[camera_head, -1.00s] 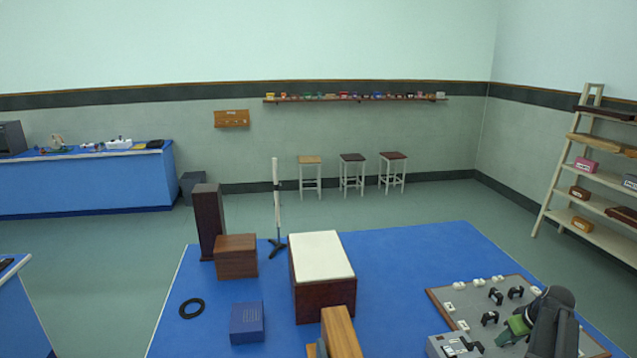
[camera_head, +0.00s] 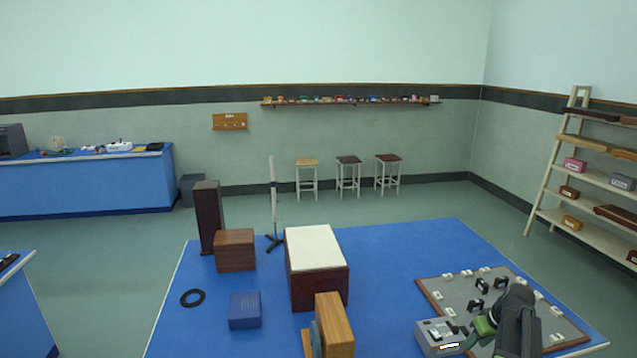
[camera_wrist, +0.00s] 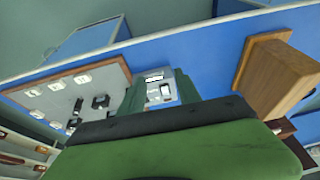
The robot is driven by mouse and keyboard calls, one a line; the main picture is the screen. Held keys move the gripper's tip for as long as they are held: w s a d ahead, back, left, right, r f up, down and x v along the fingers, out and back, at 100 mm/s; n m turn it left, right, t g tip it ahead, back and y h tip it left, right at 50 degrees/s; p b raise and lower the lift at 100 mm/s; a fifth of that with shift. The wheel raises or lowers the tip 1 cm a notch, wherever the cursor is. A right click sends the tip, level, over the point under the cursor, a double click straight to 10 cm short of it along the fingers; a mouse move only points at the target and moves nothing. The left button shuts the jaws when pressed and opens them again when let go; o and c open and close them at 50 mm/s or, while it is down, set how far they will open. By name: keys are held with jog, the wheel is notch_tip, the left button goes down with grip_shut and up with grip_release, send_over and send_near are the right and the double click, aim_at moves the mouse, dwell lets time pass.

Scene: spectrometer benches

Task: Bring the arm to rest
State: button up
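My arm, dark grey with a green gripper (camera_head: 478,336), shows at the lower right of the head view. It is above the front part of a grey board (camera_head: 447,290) and beside a grey box with a display (camera_head: 435,340). Nothing held is visible.
The blue bench (camera_head: 400,245) bears a white-topped wooden box (camera_head: 318,290), a wooden block (camera_head: 335,325), a blue box (camera_head: 245,310), a black ring (camera_head: 192,298) and a stand (camera_head: 273,205). A shelf rack (camera_head: 560,160) stands at right. Bare bench lies between the white-topped box and the board.

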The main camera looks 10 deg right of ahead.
jog(key=s+a+f+g+b, duration=0.1)
jog(key=a+f+b, duration=0.1)
jog(key=a, duration=1.2)
jog(key=s+a+f+g+b, duration=0.1)
jog(key=a+f+b, duration=0.1)
jog(key=a, duration=1.1)
jog(key=s+a+f+g+b, duration=0.1)
jog(key=a+f+b, duration=0.1)
jog(key=a, duration=1.2)
jog(key=shift+a+f+g+h, duration=0.3)
jog(key=shift+a+f+g, duration=0.1)
jog(key=shift+f, duration=0.4)
jog(key=shift+d, duration=0.1)
